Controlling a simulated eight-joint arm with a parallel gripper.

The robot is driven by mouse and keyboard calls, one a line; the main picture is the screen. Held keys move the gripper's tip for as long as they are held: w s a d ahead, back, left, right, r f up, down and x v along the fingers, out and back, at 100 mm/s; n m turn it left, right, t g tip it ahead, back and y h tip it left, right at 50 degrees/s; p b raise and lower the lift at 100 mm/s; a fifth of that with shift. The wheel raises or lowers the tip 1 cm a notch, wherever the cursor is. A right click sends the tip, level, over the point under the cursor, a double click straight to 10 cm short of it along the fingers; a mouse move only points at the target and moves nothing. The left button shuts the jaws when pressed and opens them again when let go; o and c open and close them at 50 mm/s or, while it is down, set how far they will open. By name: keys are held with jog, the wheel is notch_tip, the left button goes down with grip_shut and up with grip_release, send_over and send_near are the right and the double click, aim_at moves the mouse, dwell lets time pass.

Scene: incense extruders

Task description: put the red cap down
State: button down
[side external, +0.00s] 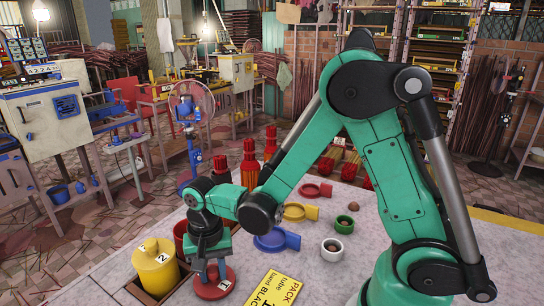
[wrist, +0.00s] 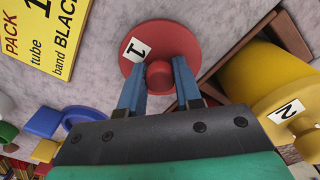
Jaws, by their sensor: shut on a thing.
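The red cap (side external: 215,288) is a flat round disc with a knob and a white label 1. My gripper (side external: 212,268) points down over it, and its blue fingers are shut on the knob. In the wrist view the red cap (wrist: 160,38) lies flat beyond the gripper (wrist: 159,78), with the knob between the fingertips. The cap is at or very near the grey tabletop; I cannot tell whether it touches.
A yellow cylinder labelled 2 (side external: 155,268) and a red cylinder (side external: 180,236) stand in a wooden frame left of the cap. A yellow PACK sign (side external: 276,291) lies to the right. Blue (side external: 277,240), yellow and red ringed pieces lie behind.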

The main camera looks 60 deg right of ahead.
aim_at(212, 269)
jog(key=shift+f, duration=0.15)
jog(key=c, duration=0.6)
grip_release()
notch_tip(212, 269, up, 12)
jog(key=s+d+n+t, duration=0.1)
jog(key=n+t, duration=0.1)
jog(key=n, duration=0.1)
jog(key=s+d+n+t, duration=0.1)
jog(key=n+t, duration=0.1)
jog(key=n, duration=0.1)
jog(key=s+d+r+n+t, duration=0.1)
jog(key=s+d+n+t, duration=0.1)
jog(key=n+t, duration=0.1)
